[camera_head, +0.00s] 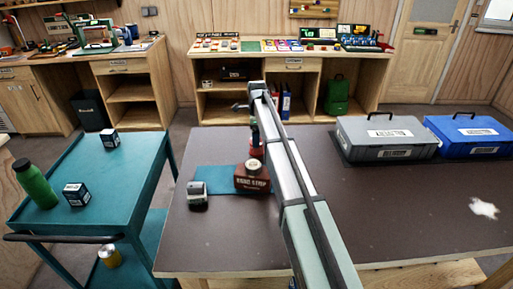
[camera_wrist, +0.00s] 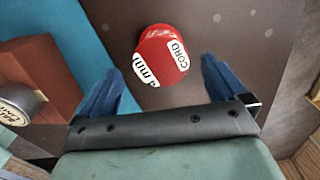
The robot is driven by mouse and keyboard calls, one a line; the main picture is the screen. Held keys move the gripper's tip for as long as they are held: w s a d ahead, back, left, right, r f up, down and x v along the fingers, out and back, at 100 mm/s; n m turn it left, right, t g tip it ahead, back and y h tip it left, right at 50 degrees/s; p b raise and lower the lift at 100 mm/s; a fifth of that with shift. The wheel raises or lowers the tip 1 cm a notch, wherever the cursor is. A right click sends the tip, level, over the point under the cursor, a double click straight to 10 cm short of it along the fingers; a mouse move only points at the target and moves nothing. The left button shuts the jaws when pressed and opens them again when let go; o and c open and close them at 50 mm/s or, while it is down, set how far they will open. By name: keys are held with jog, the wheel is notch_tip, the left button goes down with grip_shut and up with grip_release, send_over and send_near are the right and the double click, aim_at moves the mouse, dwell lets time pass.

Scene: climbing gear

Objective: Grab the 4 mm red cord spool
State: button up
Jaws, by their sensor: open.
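The red cord spool (camera_wrist: 163,52) shows in the wrist view, with white labels reading "CORD" and a partly turned "mm". It stands on the dark tabletop just beyond and between the fingertips. My gripper (camera_wrist: 160,68) is open, with one blue finger to each side of the spool and a visible gap on both sides. Whether the fingertips are level with the spool is hard to tell. In the head view a small red shape (camera_head: 254,132), likely the spool, shows beside my arm, partly hidden by it.
A red-brown box (camera_head: 252,179) with a round tin (camera_head: 255,166) on top stands close by, left of my gripper in the wrist view. A teal mat (camera_head: 215,178) and a small dark-and-white item (camera_head: 197,195) lie near. Grey (camera_head: 385,140) and blue (camera_head: 470,134) cases stand right.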

jog(key=shift+d+f, duration=0.2)
jog(key=shift+f, duration=2.35)
jog(key=shift+c, duration=0.5)
jog(key=c, duration=1)
jog(key=shift+w+r, duration=0.1)
jog(key=shift+r, duration=0.05)
